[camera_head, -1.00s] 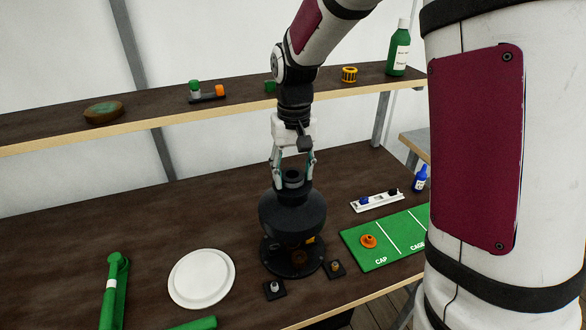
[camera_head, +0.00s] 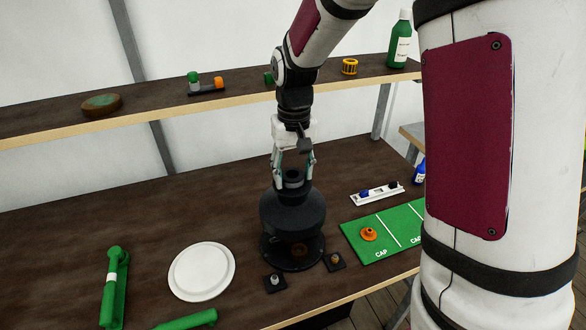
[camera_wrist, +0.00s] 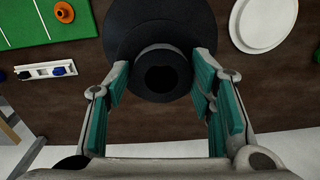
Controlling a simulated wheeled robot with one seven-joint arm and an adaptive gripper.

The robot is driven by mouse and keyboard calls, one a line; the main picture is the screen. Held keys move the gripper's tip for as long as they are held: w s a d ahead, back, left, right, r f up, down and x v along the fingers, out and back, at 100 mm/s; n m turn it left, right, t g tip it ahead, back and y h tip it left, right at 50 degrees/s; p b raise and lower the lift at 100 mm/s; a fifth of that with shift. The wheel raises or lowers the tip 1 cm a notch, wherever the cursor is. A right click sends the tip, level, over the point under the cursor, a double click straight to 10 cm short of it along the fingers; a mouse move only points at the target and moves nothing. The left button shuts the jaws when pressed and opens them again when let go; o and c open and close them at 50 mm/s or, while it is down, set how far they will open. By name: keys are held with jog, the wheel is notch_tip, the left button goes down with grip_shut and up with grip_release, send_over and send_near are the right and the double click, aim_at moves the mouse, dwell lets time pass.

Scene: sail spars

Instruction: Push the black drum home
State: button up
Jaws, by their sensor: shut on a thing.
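The black drum (camera_head: 293,213) stands upright on a round black base (camera_head: 294,262) near the front of the dark bench. I cannot see a clear gap between drum and base. My gripper (camera_head: 294,172) is above the drum, with its fingers on either side of the drum's narrow neck, shut on it. In the wrist view, the green finger pads of my gripper (camera_wrist: 162,78) flank the neck, and the drum's wide shoulder (camera_wrist: 125,32) shows beyond it. The inside of the base is hidden.
Two small black blocks with pins (camera_head: 275,282) (camera_head: 335,261) sit before the base. A white round dish (camera_head: 202,271) and green handles (camera_head: 115,287) lie left. A green mat (camera_head: 385,238) with an orange cap (camera_head: 368,234) and a white level-like bar (camera_head: 377,192) lie right. A shelf runs behind.

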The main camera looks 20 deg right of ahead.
jog(key=shift+f+b, duration=1.1)
jog(key=shift+f, duration=4.6)
jog(key=o, duration=1.4)
jog(key=shift+o, duration=0.4)
notch_tip(320, 180, up, 11)
jog(key=shift+r, duration=0.5)
